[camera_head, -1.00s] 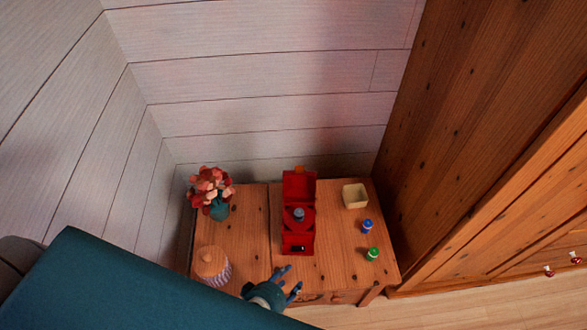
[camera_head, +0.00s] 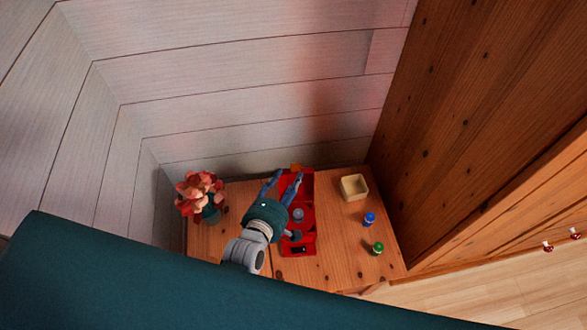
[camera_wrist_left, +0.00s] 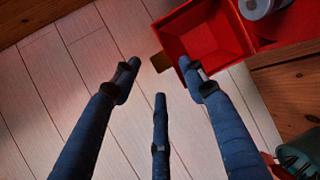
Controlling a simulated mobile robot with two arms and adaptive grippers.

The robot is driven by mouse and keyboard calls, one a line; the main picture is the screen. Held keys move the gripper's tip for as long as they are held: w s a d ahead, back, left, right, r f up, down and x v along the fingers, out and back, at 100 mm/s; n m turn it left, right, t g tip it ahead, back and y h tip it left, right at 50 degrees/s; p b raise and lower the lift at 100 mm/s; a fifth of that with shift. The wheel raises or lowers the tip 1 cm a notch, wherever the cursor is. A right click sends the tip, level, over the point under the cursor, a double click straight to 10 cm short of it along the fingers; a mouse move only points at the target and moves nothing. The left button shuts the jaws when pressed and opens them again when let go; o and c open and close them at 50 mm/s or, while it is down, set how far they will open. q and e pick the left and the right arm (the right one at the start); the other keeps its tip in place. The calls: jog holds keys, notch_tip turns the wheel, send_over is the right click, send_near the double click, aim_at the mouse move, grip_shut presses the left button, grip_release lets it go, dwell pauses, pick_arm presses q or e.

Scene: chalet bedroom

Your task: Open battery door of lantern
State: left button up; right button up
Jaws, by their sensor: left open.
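A red lantern (camera_head: 308,222) lies on the wooden table, with a grey round part (camera_head: 298,215) near its middle and an orange-brown tab (camera_head: 296,167) at its far end. In the left wrist view, its far end is a hollow, open-topped red box (camera_wrist_left: 205,35), with the brown tab (camera_wrist_left: 160,62) on its outer edge. My left gripper (camera_head: 285,176) is over the lantern's left side, blue fingers open and pointing to its far end. In the wrist view the fingers (camera_wrist_left: 160,80) are spread and empty; one tip overlaps the box's edge, contact unclear. My right gripper is out of view.
A flower pot (camera_head: 208,212) stands at the table's left. A cream square dish (camera_head: 354,187), a blue-topped item (camera_head: 369,219) and a green-topped item (camera_head: 377,248) stand right of the lantern. A wooden cabinet (camera_head: 460,130) bounds the right, a white plank wall (camera_head: 240,80) the back.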

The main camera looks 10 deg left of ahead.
aim_at(295, 168)
pick_arm(q)
jog(key=x, duration=0.5)
jog(key=shift+a+f, duration=0.1)
jog(key=shift+a, duration=0.05)
jog(key=shift+w+f, duration=0.2)
jog(key=shift+w, duration=0.4)
jog(key=shift+c, duration=0.8)
grip_shut()
jog(key=shift+o, duration=0.3)
grip_release()
jog(key=shift+o, duration=0.5)
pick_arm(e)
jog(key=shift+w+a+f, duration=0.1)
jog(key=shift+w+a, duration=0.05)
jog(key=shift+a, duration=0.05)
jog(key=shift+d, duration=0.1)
pick_arm(q)
jog(key=v, duration=1.2)
